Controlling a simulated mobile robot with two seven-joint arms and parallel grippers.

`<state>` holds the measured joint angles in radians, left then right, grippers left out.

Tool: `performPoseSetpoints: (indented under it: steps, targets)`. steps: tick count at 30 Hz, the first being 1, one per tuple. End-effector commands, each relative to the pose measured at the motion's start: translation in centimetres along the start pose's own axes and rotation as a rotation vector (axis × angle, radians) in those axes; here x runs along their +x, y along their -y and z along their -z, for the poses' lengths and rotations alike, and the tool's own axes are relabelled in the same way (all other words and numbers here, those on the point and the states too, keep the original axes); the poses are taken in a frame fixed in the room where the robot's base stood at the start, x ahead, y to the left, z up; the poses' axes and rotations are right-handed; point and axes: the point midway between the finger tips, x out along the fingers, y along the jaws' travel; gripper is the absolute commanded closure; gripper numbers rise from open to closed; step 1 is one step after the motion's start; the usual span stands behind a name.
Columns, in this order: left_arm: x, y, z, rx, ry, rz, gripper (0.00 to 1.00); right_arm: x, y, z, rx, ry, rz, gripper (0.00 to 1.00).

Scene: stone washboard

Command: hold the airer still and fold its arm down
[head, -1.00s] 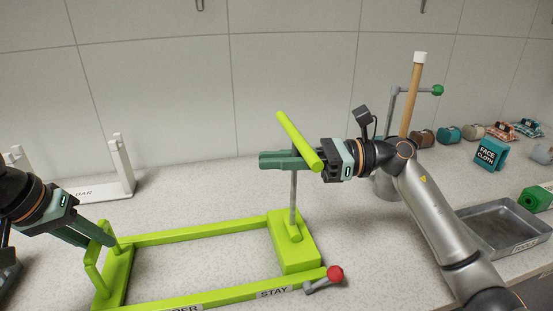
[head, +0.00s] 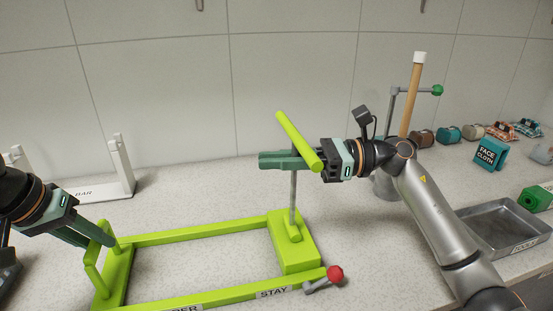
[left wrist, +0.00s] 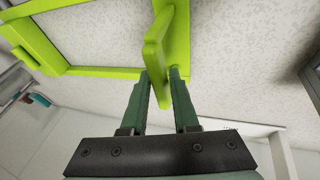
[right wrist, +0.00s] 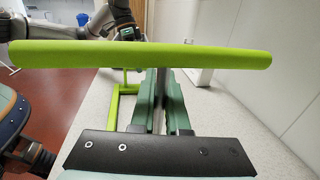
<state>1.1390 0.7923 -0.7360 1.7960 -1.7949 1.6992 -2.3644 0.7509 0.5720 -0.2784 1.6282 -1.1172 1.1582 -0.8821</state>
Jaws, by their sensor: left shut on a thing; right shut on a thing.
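The lime-green airer (head: 190,233) lies as a rectangular frame on the speckled worktop. Its arm is a grey rod (head: 293,195) rising upright from the green block at the frame's right end, with a green crossbar (head: 298,140) on top. My right gripper (head: 285,160) is shut on the grey rod just below the crossbar; the right wrist view shows the rod between the fingers (right wrist: 161,100). My left gripper (head: 103,238) is shut on the green upright handle (left wrist: 160,60) at the frame's left end. A red-knobbed lever (head: 335,274) sits at the front right corner beside the "STAY" label.
A white bar stand (head: 122,170) stands at the back left. At the right are a grey tray (head: 500,228), a teal face cloth block (head: 490,153), rolled cloths and a wooden pole (head: 412,95). The worktop behind the airer is clear.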

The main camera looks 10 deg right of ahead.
Motion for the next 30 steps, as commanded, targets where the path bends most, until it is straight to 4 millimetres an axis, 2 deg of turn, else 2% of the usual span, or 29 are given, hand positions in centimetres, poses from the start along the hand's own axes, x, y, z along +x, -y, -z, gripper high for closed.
performPoseSetpoints:
  steps: [1, 8, 14, 22, 30]
  targets:
    - [0.7, 0.2, -0.5, 0.001, 0.022, 0.008, 1.0, 0.1, 0.0, 0.1, -0.002, -0.008, -0.001, 1.0]
    - [0.7, 0.2, -0.5, 0.001, 0.022, 0.008, 1.0, 1.3, -0.3, 0.4, -0.018, -0.081, -0.003, 1.0]
    - [0.7, 0.2, -0.5, 0.002, 0.022, 0.007, 1.0, 3.4, -0.7, 1.1, -0.049, -0.219, -0.004, 1.0]
    - [0.7, 0.2, -0.6, 0.002, 0.022, 0.007, 1.0, 6.7, -1.4, 3.1, -0.098, -0.465, -0.003, 1.0]
    - [0.7, 0.2, -0.6, 0.002, 0.023, 0.007, 1.0, 9.6, -1.9, 6.1, -0.146, -0.718, -0.004, 1.0]
